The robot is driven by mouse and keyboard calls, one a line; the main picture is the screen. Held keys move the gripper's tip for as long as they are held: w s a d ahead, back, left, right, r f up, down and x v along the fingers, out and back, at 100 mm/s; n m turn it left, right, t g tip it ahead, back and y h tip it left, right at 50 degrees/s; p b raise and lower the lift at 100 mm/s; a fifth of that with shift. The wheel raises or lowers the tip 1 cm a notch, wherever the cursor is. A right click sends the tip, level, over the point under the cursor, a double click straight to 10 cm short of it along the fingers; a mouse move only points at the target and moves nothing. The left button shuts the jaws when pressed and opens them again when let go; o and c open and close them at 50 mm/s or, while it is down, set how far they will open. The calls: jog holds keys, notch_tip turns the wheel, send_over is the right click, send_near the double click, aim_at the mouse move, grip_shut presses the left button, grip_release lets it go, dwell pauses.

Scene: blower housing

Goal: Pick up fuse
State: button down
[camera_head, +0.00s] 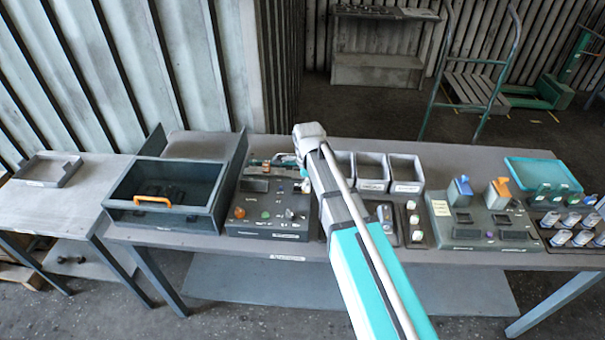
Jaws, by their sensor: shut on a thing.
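My arm reaches from the bottom right over the table. My gripper (272,162) points left from the wrist and sits low over the back part of a dark panel (262,228). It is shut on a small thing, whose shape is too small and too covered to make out. I cannot pick out a fuse with certainty. Small coloured parts, among them a green one (265,215) and an orange one (239,212), sit on the front of the panel.
A dark open box (207,219) with an orange handle (152,201) stands left of the panel. Grey bins (371,172) stand behind my arm to its right. A grey block with coloured parts (468,232) and a teal tray (541,173) are farther right.

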jog(key=shift+s+d+r+p, duration=0.25)
jog(key=shift+s+r, duration=0.05)
jog(key=shift+s, duration=0.4)
jog(key=shift+s+d+r+p, duration=0.2)
jog(key=shift+s+r, duration=0.1)
jog(key=shift+s, duration=0.35)
notch_tip(320, 180, down, 9)
jog(key=b, duration=0.9)
